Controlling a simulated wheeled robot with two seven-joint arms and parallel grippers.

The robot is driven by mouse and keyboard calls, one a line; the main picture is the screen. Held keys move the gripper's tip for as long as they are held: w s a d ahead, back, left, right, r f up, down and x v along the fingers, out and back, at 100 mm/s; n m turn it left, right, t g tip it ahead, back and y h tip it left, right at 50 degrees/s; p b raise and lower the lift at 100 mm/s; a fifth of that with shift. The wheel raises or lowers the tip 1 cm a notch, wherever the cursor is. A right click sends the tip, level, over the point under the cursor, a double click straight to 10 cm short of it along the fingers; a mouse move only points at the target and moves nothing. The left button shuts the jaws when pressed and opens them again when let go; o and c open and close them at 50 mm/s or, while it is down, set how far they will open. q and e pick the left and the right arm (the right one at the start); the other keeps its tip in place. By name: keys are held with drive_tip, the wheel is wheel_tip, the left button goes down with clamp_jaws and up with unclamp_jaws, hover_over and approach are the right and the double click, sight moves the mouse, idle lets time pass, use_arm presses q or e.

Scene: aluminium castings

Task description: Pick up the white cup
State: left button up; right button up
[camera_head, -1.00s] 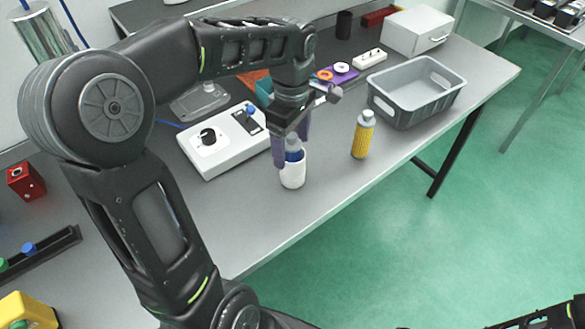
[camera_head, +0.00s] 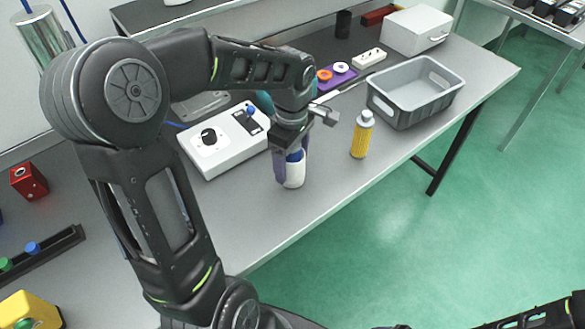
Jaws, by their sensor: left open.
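The white cup (camera_head: 295,176) stands upright on the grey workbench, near its front edge. A blue part (camera_head: 294,156) shows at the cup's top; I cannot tell whether it is inside the cup. My left gripper (camera_head: 288,168) points down at the cup with its purple fingers open. One finger is along the cup's left side, and the other is mostly hidden near the cup's rear. Whether the fingers touch the cup is not clear. My right gripper is not in view; only a dark part of my arm shows at the lower right corner.
A yellow bottle with a grey top (camera_head: 362,135) stands right of the cup. A white control box (camera_head: 215,153) is behind-left, and a grey crate (camera_head: 410,115) is farther right. The workbench (camera_head: 330,185) is bare between the cup and its front edge.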

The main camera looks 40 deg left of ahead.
use_arm(q)
drive_tip(key=shift+c, duration=0.2)
drive_tip(key=c, duration=1.5)
drive_tip(key=shift+o, duration=0.2)
drive_tip(key=shift+r, duration=0.15)
wheel_tip(320, 180, up, 10)
drive_tip(key=shift+f+b, duration=0.1)
drive_tip(key=shift+b, duration=0.4)
